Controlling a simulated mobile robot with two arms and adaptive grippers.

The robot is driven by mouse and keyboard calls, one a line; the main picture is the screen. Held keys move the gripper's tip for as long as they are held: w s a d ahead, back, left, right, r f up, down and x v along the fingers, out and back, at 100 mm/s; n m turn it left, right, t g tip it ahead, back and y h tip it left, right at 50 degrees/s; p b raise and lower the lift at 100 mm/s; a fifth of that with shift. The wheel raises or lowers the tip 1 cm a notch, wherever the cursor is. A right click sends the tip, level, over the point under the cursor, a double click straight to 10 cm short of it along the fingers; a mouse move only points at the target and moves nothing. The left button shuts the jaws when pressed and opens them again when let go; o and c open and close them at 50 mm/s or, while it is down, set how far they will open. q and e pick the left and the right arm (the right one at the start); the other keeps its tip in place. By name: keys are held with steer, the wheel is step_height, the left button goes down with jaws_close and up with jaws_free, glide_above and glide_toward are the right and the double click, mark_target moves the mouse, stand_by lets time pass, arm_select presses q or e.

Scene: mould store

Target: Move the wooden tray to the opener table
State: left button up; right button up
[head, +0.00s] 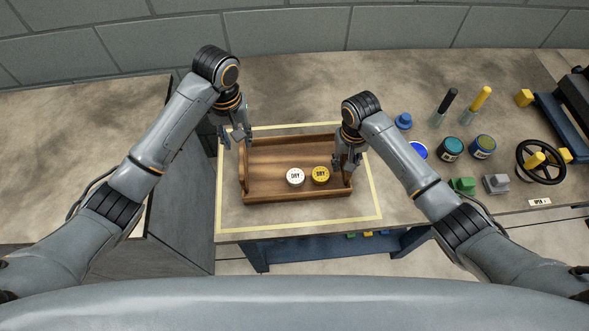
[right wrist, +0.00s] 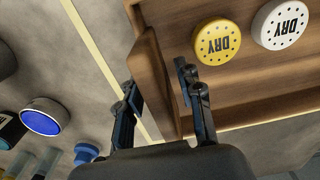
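The wooden tray (head: 270,158) sits on a stone-topped table, inside a pale yellow outline. It holds a white tin (head: 295,177) and a yellow tin (head: 320,175), both marked DRY. My left gripper (head: 238,134) is open at the tray's left end, near the far corner; whether it touches the tray is unclear. My right gripper (head: 346,162) is at the right end. In the right wrist view, the right gripper (right wrist: 160,88) has its fingers apart, one on each side of the tray's end wall (right wrist: 153,70).
Right of the tray stand a blue knob-like piece (head: 403,121), a teal jar (head: 450,148), brushes, coloured blocks and a black handwheel (head: 541,161) with an OPEN label (head: 540,202). A separate worktop (head: 70,140) is at left, across a gap.

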step_height(320, 180, up, 12)
steer(key=shift+f, duration=0.1)
steer(key=shift+f, duration=0.1)
stand_by(0.7)
